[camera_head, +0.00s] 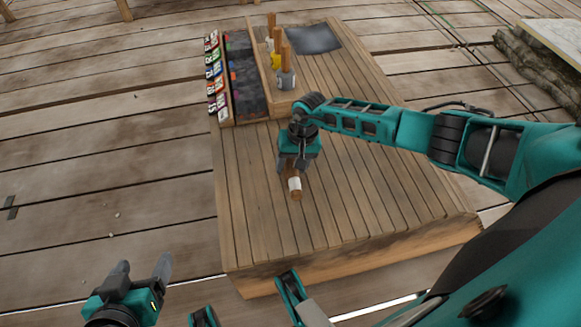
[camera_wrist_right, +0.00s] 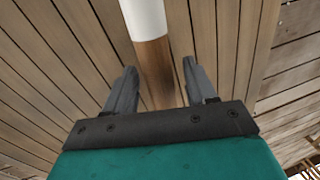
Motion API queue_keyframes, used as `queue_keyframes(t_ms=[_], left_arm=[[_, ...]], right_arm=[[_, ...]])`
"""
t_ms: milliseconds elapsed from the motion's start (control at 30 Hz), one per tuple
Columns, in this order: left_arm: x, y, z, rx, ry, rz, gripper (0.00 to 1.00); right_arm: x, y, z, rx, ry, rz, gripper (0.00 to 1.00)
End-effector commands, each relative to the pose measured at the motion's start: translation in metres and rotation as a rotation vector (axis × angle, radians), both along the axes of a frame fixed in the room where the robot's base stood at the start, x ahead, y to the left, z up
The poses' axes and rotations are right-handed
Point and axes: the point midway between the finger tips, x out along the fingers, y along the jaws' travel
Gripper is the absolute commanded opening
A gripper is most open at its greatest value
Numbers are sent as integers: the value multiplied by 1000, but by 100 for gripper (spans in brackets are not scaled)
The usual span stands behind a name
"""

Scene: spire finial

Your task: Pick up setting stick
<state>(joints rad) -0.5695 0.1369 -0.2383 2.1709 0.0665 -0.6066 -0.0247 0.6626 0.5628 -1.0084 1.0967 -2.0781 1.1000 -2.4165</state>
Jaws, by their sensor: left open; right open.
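A short wooden stick with a white band, which looks like the setting stick (camera_head: 295,186), lies on the slatted wooden platform. My right gripper (camera_head: 293,167) points down over it, and part of the stick is hidden beneath the gripper. In the right wrist view the stick (camera_wrist_right: 152,55) runs between the two open fingers, with its white part further up. The fingers are apart from it on both sides. My left gripper (camera_head: 142,268) is open and empty, off the platform at the lower left.
Several wooden-handled tools, one with a grey base (camera_head: 286,80), stand upright at the platform's back. A dark tray (camera_head: 247,88) and a row of colourful labelled items (camera_head: 213,75) are at the back left. A dark sheet (camera_head: 314,39) lies behind. The platform's front left (camera_head: 250,230) is clear.

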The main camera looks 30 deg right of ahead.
Motion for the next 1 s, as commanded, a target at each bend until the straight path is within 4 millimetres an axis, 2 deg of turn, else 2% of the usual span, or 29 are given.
queue_keyframes(t_ms=[267,833,1000], left_arm=[[3,-1,3,-3,-9,0,74],[2,-1,1,-3,-5,0,74],[0,-1,0,-3,0,1,74]], right_arm=[[0,1,-2,1,-1,1,55],[0,1,-2,0,0,0,0],[0,1,-2,1,0,0,0]])
